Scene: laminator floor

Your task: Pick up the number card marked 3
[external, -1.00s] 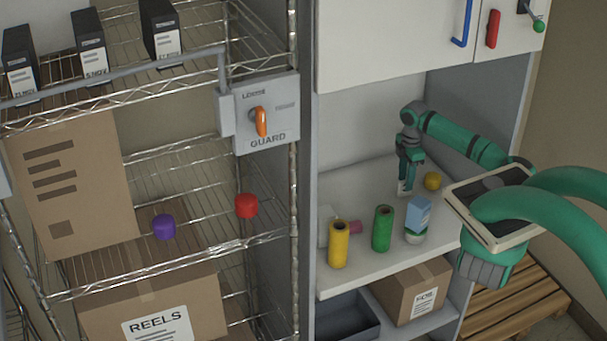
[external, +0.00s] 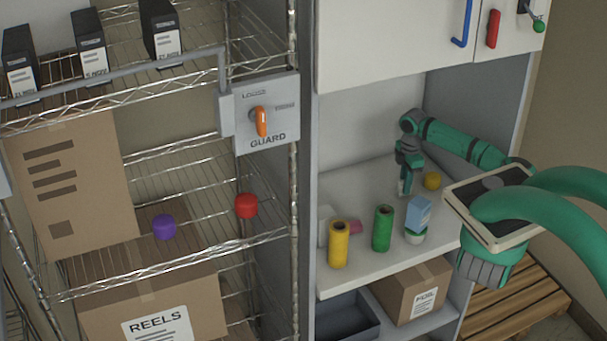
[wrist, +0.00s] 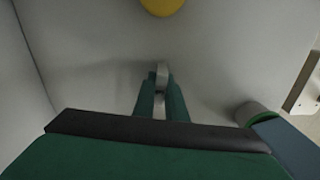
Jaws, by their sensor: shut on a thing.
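My gripper (external: 404,188) is low over the white counter at the right, pointing down. In the wrist view its green fingers (wrist: 161,88) are shut on a thin pale piece (wrist: 162,74), seen nearly edge-on. This may be the number card; no 3 can be read on it, and most of it is hidden between the fingers. I cannot tell if it still touches the counter.
A yellow round thing (external: 432,180) lies just right of my gripper. A light blue box (external: 419,211) on a green-and-white round piece, a green roll (external: 382,228) and a yellow roll (external: 338,244) stand nearer the front. The cabinet (external: 395,45) overhangs the counter (external: 345,283).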

